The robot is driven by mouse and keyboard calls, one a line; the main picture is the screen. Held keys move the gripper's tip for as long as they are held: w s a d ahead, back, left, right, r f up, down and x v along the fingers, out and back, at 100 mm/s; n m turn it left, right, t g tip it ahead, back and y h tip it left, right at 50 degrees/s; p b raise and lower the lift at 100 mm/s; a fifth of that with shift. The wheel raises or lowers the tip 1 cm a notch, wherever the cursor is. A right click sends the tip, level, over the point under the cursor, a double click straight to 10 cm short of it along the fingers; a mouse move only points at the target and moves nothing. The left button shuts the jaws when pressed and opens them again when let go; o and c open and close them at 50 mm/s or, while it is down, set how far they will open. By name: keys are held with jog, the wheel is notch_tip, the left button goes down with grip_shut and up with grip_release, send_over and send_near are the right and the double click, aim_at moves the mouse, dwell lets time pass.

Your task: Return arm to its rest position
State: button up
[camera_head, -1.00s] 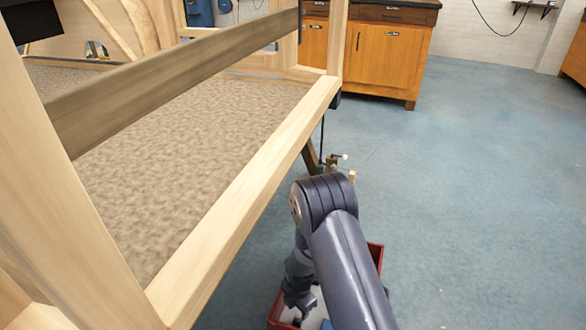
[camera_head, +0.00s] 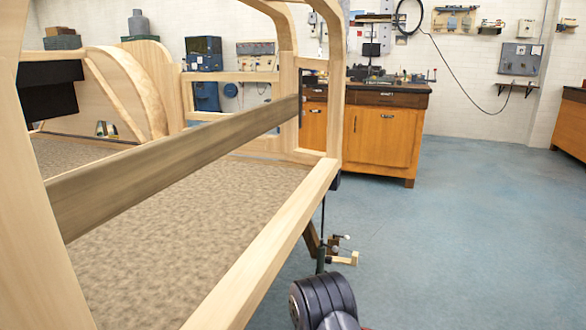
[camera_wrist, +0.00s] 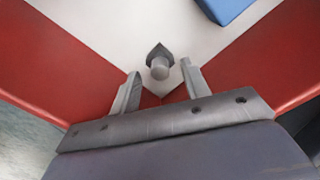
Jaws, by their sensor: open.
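My arm shows at the bottom of the head view, where only its dark rounded joint is in sight; the gripper is outside that picture. In the wrist view my gripper (camera_wrist: 158,92) has its two fingers apart, above a red-walled tray (camera_wrist: 60,65) with a pale floor.
A blue object (camera_wrist: 228,8) lies in the tray. The wooden bodyframe (camera_head: 290,225) with its carpeted floor stands close on the left of the arm. A wooden cabinet (camera_head: 385,137) stands at the back. The blue floor (camera_head: 470,250) on the right is clear.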

jog(key=shift+f+b, duration=0.35)
jog(key=shift+f, duration=0.2)
notch_tip(320, 180, up, 11)
jog(key=p, duration=0.5)
notch_tip(320, 180, down, 12)
jog(key=b, duration=0.5)
jog(key=shift+r, duration=0.25)
notch_tip(320, 180, up, 5)
jog(key=p, duration=0.4)
jog(key=shift+r, duration=0.15)
jog(key=shift+p, duration=0.8)
jog(key=shift+r+n+p, duration=0.15)
jog(key=shift+n+p, duration=0.45)
jog(key=shift+n, duration=0.7)
jog(key=shift+f, duration=0.3)
